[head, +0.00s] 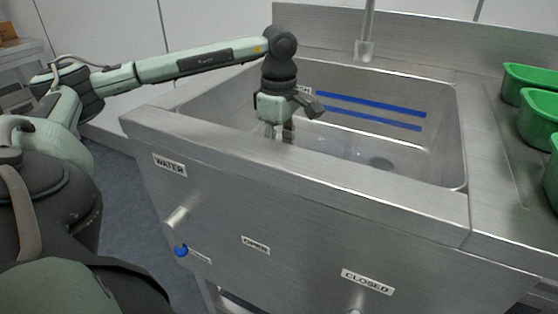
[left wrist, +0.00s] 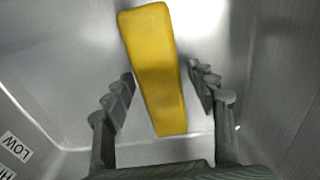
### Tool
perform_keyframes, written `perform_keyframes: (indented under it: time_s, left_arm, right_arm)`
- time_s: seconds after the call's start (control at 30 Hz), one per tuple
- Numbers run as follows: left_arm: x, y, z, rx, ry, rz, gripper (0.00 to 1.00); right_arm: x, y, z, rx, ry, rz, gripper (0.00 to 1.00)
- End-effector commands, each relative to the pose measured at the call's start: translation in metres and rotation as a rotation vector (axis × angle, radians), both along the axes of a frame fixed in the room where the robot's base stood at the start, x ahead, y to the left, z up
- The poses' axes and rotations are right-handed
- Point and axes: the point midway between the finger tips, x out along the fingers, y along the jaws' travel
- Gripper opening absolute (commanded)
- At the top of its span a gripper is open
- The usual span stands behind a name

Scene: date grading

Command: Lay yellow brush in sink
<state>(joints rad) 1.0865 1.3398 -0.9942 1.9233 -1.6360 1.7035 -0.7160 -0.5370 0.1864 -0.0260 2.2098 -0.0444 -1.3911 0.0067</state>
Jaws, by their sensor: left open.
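The yellow brush (left wrist: 157,75) shows in the left wrist view as a long yellow block, slightly tilted, inside the steel sink (head: 440,145). My left gripper (head: 279,133) points down into the left part of the sink. In the left wrist view its fingers (left wrist: 160,72) are open, one on each side of the brush, with a narrow gap on both sides. I cannot tell for sure whether the brush rests on the sink floor. In the head view the brush is hidden behind the front rim. My right gripper is not in view.
A tap spout (head: 365,50) hangs over the back of the sink. Blue lines (head: 375,112) mark the back wall. Green bins (head: 540,108) stand on the counter at right. The sink's front rim (head: 310,172) is a raised edge. The right part of the basin looks clear.

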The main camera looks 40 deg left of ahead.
Motion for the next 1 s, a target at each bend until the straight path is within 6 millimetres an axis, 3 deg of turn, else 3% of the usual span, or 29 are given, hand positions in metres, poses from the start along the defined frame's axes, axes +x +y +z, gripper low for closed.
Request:
perform_keyframes:
  time_s: [0.3,0.5,1.0]
  left_arm:
    - [0.001,-0.001,0.070,-0.002,-0.004,-0.002,0.57]
    - [0.000,-0.001,0.100,-0.001,-0.001,-0.002,0.57]
    - [0.000,0.000,0.109,0.000,0.001,-0.001,0.57]
  right_arm:
    - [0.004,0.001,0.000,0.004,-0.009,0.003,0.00]
    - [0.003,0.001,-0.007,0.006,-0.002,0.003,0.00]
    - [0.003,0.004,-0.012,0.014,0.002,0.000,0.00]
